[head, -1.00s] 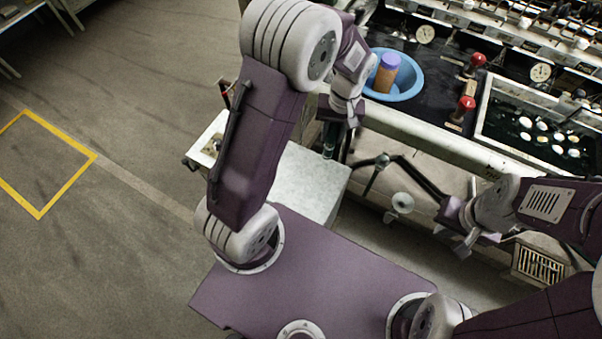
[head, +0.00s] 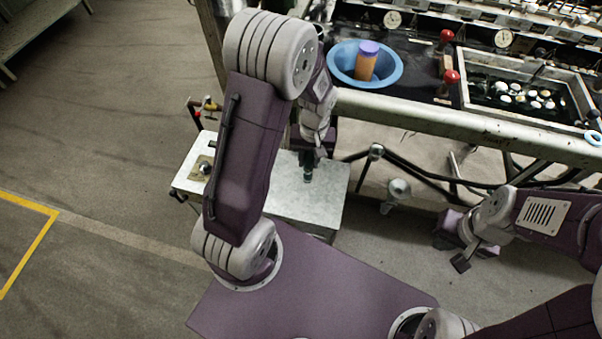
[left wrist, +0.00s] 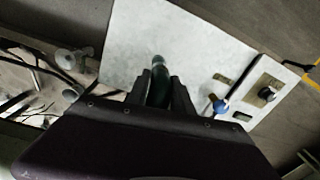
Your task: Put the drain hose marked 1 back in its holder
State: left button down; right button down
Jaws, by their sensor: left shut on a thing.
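My left gripper (head: 308,158) is shut on a dark green, tube-like piece (left wrist: 159,78), which stands upright between the fingers in the left wrist view. It also shows as a short dark green end (head: 307,174) below the fingers in the head view, against the white cabinet top. I take it for the drain hose; no number can be read, and the rest of it is hidden. I cannot make out which part is its holder. My right gripper (head: 474,257) hangs low at the right, in front of the counter, with nothing visible in it; its jaw opening is unclear.
The white cabinet (head: 320,190) stands below the left gripper, with a blue-handled lever (left wrist: 221,105) and a knob plate (left wrist: 266,93) on top. The counter's front rail (head: 440,118) runs behind; black pipes (head: 420,171) lie below it. A blue basin (head: 396,82) holds an orange, purple-topped container (head: 366,65).

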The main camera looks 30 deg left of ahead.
pick_arm(q)
jog(key=shift+s+a+f, duration=0.4)
jog(key=shift+a+f, duration=0.15)
jog(key=shift+a, duration=0.05)
jog(key=f, duration=0.3)
jog(key=f+b, duration=0.1)
jog(key=shift+s+a+f, duration=0.15)
jog(key=shift+s+a, duration=0.1)
jog(key=shift+a, duration=0.05)
jog(key=shift+f, duration=0.2)
jog(key=c, duration=1.1)
grip_release()
